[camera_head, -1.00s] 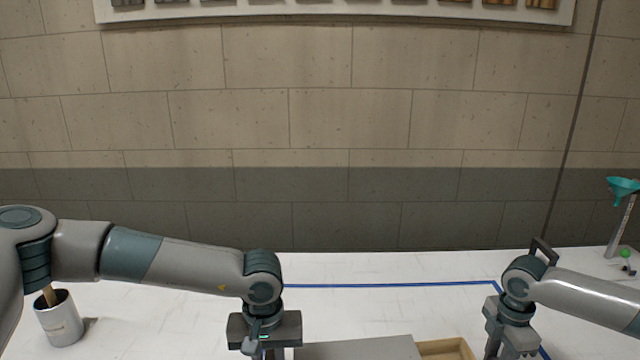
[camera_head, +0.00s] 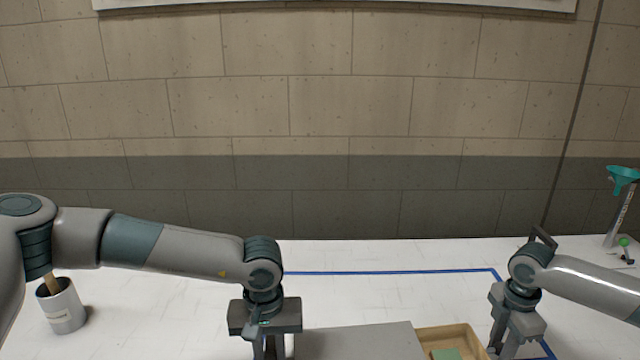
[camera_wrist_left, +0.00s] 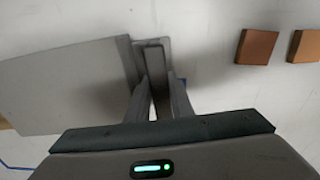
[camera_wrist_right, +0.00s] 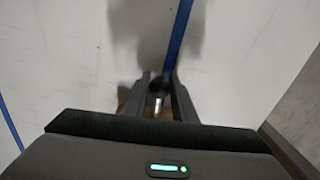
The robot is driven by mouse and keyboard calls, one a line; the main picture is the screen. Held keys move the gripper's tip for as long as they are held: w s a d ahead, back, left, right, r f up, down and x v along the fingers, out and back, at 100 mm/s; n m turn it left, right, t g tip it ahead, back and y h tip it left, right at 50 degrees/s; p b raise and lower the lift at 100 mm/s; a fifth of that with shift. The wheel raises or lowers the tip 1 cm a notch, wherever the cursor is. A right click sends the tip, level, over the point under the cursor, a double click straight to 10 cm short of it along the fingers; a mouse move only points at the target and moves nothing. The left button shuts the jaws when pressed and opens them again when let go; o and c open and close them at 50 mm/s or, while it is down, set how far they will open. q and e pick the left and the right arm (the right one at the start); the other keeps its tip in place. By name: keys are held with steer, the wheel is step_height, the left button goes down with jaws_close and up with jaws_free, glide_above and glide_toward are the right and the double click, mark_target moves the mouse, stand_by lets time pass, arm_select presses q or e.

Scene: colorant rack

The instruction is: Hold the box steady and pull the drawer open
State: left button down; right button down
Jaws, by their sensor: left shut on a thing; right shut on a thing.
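The grey-topped box (camera_head: 360,342) sits at the bottom of the head view, its front cut off. A light wooden drawer (camera_head: 472,340) sticks out of its right side, with a green piece (camera_head: 446,354) inside. My left gripper (camera_head: 268,350) is at the box's left end. In the left wrist view its fingers (camera_wrist_left: 157,88) are shut on a grey upright part (camera_wrist_left: 154,57) at the edge of the box (camera_wrist_left: 70,85). My right gripper (camera_head: 507,350) is beside the drawer's outer end. In the right wrist view its fingers (camera_wrist_right: 159,82) close on a small knob (camera_wrist_right: 158,98).
A white can (camera_head: 63,310) with a wooden stick stands at left. A teal funnel on a stand (camera_head: 622,180) is at far right. Blue tape (camera_head: 390,272) marks the white table. Brown square pieces (camera_wrist_left: 257,46) lie beyond the left gripper. The table behind the box is clear.

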steer(key=shift+d, duration=0.15)
steer(key=c, duration=1.4)
jaws_free()
step_height(320, 180, up, 12)
arm_select(q)
steer(key=c, duration=1.5)
jaws_free()
step_height(320, 180, up, 12)
